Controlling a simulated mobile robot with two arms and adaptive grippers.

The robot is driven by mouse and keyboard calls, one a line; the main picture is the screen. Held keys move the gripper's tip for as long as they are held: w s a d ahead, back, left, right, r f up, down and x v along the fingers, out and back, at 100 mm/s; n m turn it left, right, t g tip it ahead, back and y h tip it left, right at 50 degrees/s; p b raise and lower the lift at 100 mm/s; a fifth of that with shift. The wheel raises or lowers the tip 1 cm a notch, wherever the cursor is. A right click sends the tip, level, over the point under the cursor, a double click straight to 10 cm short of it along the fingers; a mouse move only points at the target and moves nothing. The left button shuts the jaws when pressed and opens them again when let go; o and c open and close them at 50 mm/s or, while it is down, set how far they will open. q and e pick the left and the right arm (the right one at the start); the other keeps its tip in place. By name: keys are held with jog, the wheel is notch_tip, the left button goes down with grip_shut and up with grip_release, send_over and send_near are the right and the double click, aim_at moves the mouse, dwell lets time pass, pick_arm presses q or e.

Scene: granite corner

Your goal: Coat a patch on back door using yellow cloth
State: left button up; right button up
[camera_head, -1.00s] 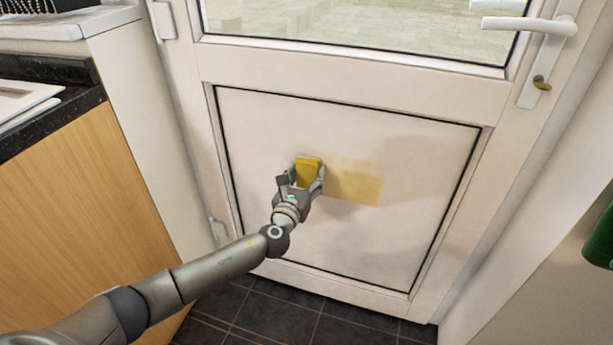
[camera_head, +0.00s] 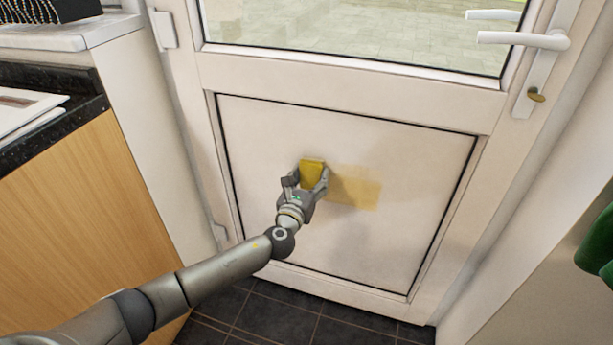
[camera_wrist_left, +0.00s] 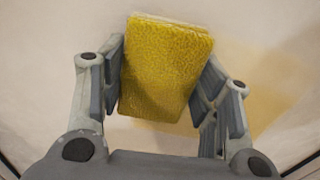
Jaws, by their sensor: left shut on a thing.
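The yellow cloth (camera_head: 312,173) is a folded, textured block held between the fingers of my left gripper (camera_head: 308,182). It fills the middle of the left wrist view (camera_wrist_left: 166,68), with the left gripper's fingers (camera_wrist_left: 165,85) shut on its two sides. The cloth is at the lower panel of the white back door (camera_head: 270,125), touching it or very close. A pale yellow coated patch (camera_head: 355,187) lies on the panel just right of the cloth; its left end is partly hidden by the gripper. My right gripper is out of view.
A wooden cabinet (camera_head: 85,240) with a dark worktop stands at the left. The door handle (camera_head: 520,39) is at the upper right. A green thing (camera_head: 598,245) is at the right edge. The panel around the patch is clear, above dark floor tiles (camera_head: 275,318).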

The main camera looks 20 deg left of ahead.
aim_at(380, 184)
pick_arm(q)
jog(key=shift+s+d+r+p, duration=0.1)
jog(key=shift+d+p, duration=0.25)
jog(key=shift+d, duration=5.15)
jog(key=shift+s+d, duration=0.15)
jog(key=shift+d, duration=1.55)
jog(key=shift+d+b, duration=0.3)
jog(key=shift+d, duration=1.45)
jog(key=shift+s, duration=0.1)
